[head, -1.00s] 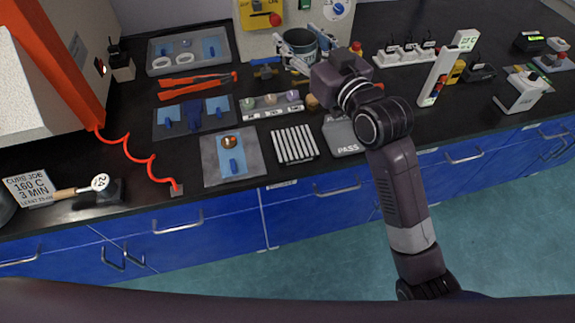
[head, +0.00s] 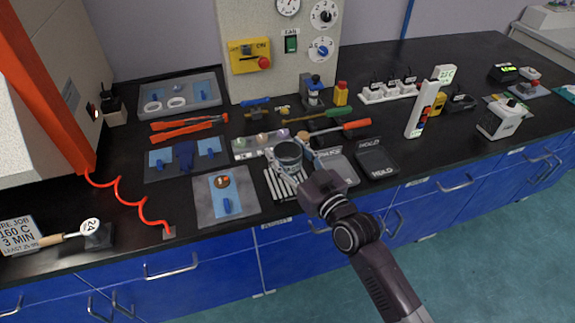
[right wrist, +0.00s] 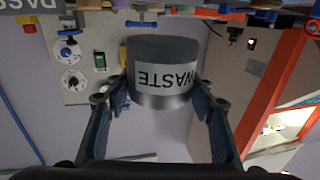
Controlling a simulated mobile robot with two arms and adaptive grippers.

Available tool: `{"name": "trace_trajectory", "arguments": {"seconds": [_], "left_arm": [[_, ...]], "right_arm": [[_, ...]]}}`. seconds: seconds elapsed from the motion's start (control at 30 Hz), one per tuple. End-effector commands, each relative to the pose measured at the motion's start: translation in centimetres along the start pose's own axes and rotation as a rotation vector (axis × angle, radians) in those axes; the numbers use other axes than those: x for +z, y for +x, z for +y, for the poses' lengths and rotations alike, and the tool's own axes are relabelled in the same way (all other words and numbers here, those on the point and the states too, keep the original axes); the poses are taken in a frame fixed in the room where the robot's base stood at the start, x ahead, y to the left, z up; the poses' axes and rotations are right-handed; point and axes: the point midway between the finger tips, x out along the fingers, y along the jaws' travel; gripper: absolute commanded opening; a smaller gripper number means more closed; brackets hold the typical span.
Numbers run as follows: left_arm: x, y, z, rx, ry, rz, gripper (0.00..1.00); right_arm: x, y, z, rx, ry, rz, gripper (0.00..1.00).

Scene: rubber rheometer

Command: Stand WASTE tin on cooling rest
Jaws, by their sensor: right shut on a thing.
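The grey WASTE tin (head: 288,157) is upright in the head view, over the far part of the ribbed cooling rest (head: 289,189). I cannot tell whether its base touches the ribs or is a little above them. My right gripper (head: 290,160) reaches in from the front right and is shut on the tin. In the right wrist view the tin (right wrist: 162,72) sits between the two fingers (right wrist: 165,102), its WASTE label upside down in the picture. My left gripper is in neither current view.
A grey mat (head: 242,207) with a blue clip lies left of the rest. PASS and HOLD trays (head: 378,160) lie to its right. A strip with several small pots (head: 240,155) and a red-handled tool (head: 345,128) lie behind. The counter's front edge is close.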

Motion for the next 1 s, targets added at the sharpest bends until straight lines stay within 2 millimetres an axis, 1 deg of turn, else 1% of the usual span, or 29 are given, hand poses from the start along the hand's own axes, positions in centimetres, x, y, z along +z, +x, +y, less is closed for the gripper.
{"name": "trace_trajectory", "arguments": {"seconds": [0.07,0.2,0.3,0.4,0.6,0.73,0.77,0.9,1.0], "left_arm": [[0.1,0.1,0.0,0.0,0.0,-0.001,0.4],[0.2,0.5,0.1,0.001,0.0,-0.002,0.4],[0.4,0.6,0.1,0.001,0.0,-0.004,0.4],[0.4,0.6,0.1,0.001,0.0,-0.005,0.4],[0.4,0.6,0.1,0.001,0.0,-0.005,0.4],[0.5,0.9,0.1,0.001,0.0,-0.005,0.4],[0.5,0.9,0.1,0.001,0.0,-0.006,0.4],[0.5,0.8,0.1,0.001,0.0,-0.006,0.4],[0.5,0.8,0.1,0.001,0.0,-0.006,0.4]], "right_arm": [[0.6,0.0,0.1,0.0,-0.001,-0.001,0.23],[2.9,0.0,0.0,0.0,-0.002,-0.002,0.23],[4.1,0.0,0.1,0.001,-0.002,-0.001,0.23],[4.4,0.0,0.1,0.001,-0.001,0.001,0.23],[4.4,0.0,0.1,0.001,-0.001,0.002,0.23],[4.8,0.0,0.1,0.001,-0.001,0.001,0.23],[4.8,0.0,0.1,0.001,-0.001,0.0,0.51],[4.7,0.0,0.1,0.001,-0.001,0.0,0.66],[4.7,0.0,0.1,0.001,-0.001,0.0,0.67]]}}
